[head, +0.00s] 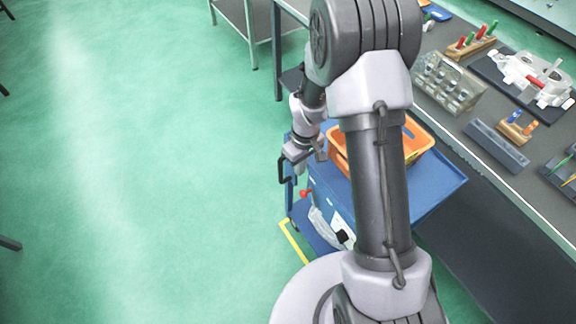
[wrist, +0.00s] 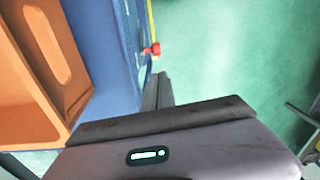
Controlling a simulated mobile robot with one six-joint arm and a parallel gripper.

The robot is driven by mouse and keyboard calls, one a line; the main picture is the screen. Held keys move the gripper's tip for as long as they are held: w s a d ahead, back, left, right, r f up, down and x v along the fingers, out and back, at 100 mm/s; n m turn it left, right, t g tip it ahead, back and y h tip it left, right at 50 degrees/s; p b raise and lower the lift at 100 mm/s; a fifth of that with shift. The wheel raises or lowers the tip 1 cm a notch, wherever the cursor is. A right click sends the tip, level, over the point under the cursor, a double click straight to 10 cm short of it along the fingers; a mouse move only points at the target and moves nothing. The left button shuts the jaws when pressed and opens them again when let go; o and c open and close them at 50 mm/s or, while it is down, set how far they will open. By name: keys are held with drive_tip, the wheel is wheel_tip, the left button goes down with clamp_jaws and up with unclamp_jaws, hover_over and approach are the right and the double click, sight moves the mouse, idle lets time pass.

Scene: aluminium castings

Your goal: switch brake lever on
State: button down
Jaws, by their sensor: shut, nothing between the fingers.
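The brake lever is a small red part on the side of a blue trolley (head: 440,188), low near its left end. It shows as a red knob (head: 304,193) in the head view and as a red lever (wrist: 152,49) in the wrist view. My gripper (wrist: 161,77) is shut and empty. In the wrist view its fingertips are just below the red lever in the picture, with a gap between them. In the head view my gripper is above the trolley's left end; its fingertips are too small to make out. I cannot tell the lever's setting.
An orange bin (head: 418,138) stands on the trolley top, close to my gripper, and fills the left of the wrist view (wrist: 62,95). A workbench (head: 490,128) with castings and tool racks runs along the right. Green floor lies open on the left.

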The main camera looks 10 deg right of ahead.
drive_tip(key=shift+f, duration=0.3)
wheel_tip(320, 180, down, 10)
drive_tip(key=b, duration=0.4)
drive_tip(key=shift+s+a, duration=0.15)
drive_tip(key=shift+a, duration=0.05)
drive_tip(key=shift+r, duration=0.1)
